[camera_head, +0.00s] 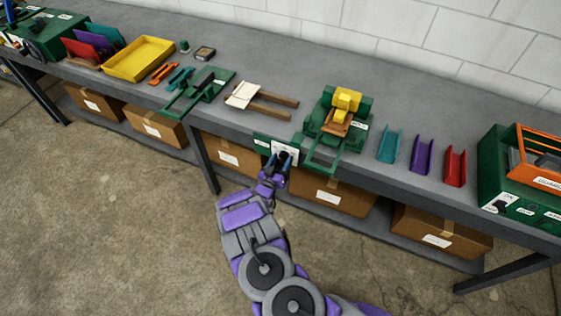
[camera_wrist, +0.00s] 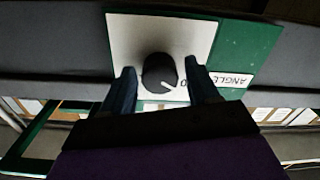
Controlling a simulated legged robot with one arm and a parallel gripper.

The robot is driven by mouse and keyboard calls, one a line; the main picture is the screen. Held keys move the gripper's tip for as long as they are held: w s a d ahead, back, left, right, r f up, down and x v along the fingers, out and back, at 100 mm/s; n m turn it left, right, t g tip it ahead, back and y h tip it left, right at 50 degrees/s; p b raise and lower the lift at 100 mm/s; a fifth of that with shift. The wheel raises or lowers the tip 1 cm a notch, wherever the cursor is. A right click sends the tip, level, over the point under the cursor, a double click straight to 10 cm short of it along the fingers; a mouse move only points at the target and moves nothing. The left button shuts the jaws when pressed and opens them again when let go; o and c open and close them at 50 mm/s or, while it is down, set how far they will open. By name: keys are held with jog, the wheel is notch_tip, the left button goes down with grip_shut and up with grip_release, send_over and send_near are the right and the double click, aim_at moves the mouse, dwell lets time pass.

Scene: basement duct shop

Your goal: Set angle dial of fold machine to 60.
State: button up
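The angle dial is a round black knob (camera_wrist: 158,70) with a white pointer line. My gripper (camera_wrist: 159,66) is open, one finger on each side of the knob, with gaps visible. In the head view my gripper (camera_head: 281,157) is at the white dial plate (camera_head: 291,148) on the bench's front edge and hides the knob. A green machine with a yellow top (camera_head: 345,103) stands just right of the panel.
The grey bench (camera_head: 390,115) holds a green tool (camera_head: 200,92), a wooden piece with a white sheet (camera_head: 245,95), a yellow tray (camera_head: 140,60), three coloured channels (camera_head: 422,155) and a green-orange bin (camera_head: 510,195). Cardboard boxes (camera_head: 335,195) sit below. The floor in front is clear.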

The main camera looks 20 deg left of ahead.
jog(key=c, duration=0.9)
jog(key=shift+f+m+b, duration=0.1)
jog(key=shift+m+b, duration=0.2)
jog(key=shift+b, duration=0.15)
jog(key=shift+f+m+b, duration=0.1)
jog(key=shift+m+b, duration=0.5)
jog(key=shift+b, duration=0.05)
jog(key=m+b, duration=0.2)
jog(key=m, duration=0.1)
jog(key=shift+a, duration=0.1)
jog(key=m+b, duration=0.2)
jog(key=m, duration=0.5)
jog(key=shift+b, duration=0.35)
jog(key=o, duration=1.1)
jog(key=shift+c, duration=0.2)
